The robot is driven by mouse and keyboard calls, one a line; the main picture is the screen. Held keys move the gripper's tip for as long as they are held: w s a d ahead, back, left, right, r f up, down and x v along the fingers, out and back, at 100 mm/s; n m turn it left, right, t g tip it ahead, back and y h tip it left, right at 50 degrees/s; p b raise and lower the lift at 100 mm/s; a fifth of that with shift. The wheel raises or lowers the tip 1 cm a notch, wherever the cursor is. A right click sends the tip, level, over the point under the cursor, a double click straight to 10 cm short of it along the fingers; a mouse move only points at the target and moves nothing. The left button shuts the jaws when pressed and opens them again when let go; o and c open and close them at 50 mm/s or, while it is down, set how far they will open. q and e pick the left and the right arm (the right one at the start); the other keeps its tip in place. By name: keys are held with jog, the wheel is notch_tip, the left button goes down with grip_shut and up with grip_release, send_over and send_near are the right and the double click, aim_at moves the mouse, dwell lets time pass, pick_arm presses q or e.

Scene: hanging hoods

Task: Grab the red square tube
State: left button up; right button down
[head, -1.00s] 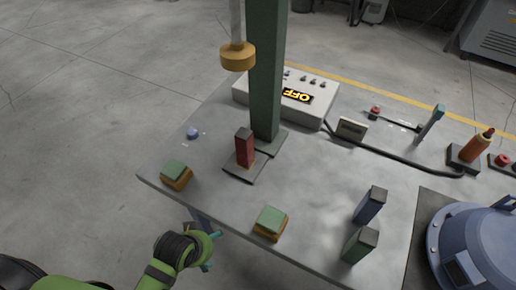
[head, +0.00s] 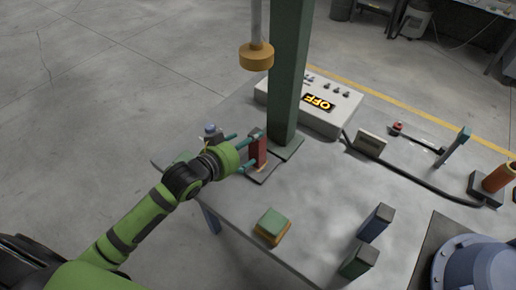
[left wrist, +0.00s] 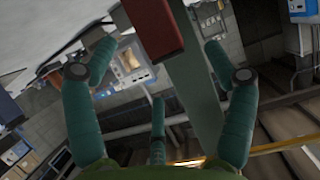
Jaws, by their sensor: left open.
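The red square tube (head: 260,153) stands upright on a small dark plate (head: 262,172) at the foot of the green column. My left gripper (head: 251,150) is open, with its teal fingers pointing at the tube from the left. The fingertips are right beside the tube; I cannot tell whether they touch it. In the left wrist view the red tube (left wrist: 152,28) is at the top, ahead of and between the spread fingers of my left gripper (left wrist: 158,65). The gap between the fingers looks empty. My right gripper is not in view.
The green column (head: 289,75) rises close behind the tube. A yellow disc (head: 256,57) hangs above. A control box (head: 310,103) reading OFF stands behind. A green-topped block (head: 272,224) and two dark upright blocks (head: 376,222) stand on the table's near side.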

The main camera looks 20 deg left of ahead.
aim_at(255, 143)
pick_arm(q)
jog(key=x, duration=0.2)
jog(key=p+x, duration=0.1)
jog(key=x, duration=0.2)
jog(key=shift+w+d+f, duration=0.1)
jog(key=shift+d+f, duration=0.1)
jog(key=shift+f, duration=0.2)
jog(key=shift+w+d+f, duration=0.1)
jog(key=shift+w+f, duration=0.2)
jog(key=shift+w, duration=0.15)
jog(key=shift+s, duration=0.1)
jog(key=c, duration=1.5)
jog(key=shift+r, duration=0.15)
jog(key=shift+c, duration=1)
